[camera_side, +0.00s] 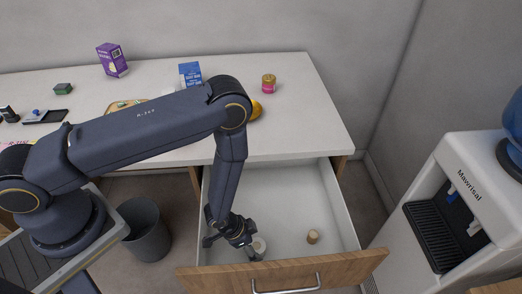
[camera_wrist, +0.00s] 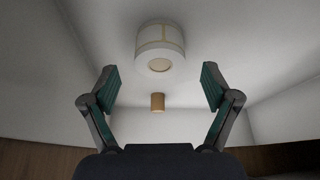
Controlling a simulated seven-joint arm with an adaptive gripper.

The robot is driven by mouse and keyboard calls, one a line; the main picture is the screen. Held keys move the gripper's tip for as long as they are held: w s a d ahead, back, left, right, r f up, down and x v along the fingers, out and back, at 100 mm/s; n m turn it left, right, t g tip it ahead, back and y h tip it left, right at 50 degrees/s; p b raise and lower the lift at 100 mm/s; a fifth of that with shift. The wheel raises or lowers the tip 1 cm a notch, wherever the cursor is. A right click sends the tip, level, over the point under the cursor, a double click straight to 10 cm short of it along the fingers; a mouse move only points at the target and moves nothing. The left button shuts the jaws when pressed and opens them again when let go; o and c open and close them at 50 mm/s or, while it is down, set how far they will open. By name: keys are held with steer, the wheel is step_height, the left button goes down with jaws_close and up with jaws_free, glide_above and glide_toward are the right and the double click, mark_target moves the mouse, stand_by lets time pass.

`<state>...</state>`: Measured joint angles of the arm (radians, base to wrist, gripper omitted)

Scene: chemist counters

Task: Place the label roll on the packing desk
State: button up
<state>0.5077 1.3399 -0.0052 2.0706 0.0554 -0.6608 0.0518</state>
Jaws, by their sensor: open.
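The label roll (camera_wrist: 160,37), white with a tan core, lies in the open drawer (camera_side: 283,190). It also shows in the side view (camera_side: 260,246), close to my gripper and partly hidden by it. My gripper (camera_side: 246,243) reaches down into the drawer near the front panel. In the wrist view my gripper (camera_wrist: 160,78) has its two fingers wide apart with nothing between them, and the roll appears above the gap between the fingertips. The white desk (camera_side: 304,130) stands above the drawer; I cannot tell whether it is the packing desk.
A small tan cylinder (camera_side: 312,237) stands in the drawer right of the roll. On the desk are a purple box (camera_side: 112,60), a blue box (camera_side: 190,74), a pink-labelled jar (camera_side: 268,84) and a yellow object (camera_side: 255,109). The desk's right end is clear. A water dispenser (camera_side: 462,160) stands right.

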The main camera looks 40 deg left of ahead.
mark_target(257, 245)
steer(key=x, duration=0.3)
steer(key=shift+w+f, duration=0.1)
steer(key=shift+f, duration=0.1)
steer(key=shift+c, duration=0.3)
steer(key=c, duration=1.3)
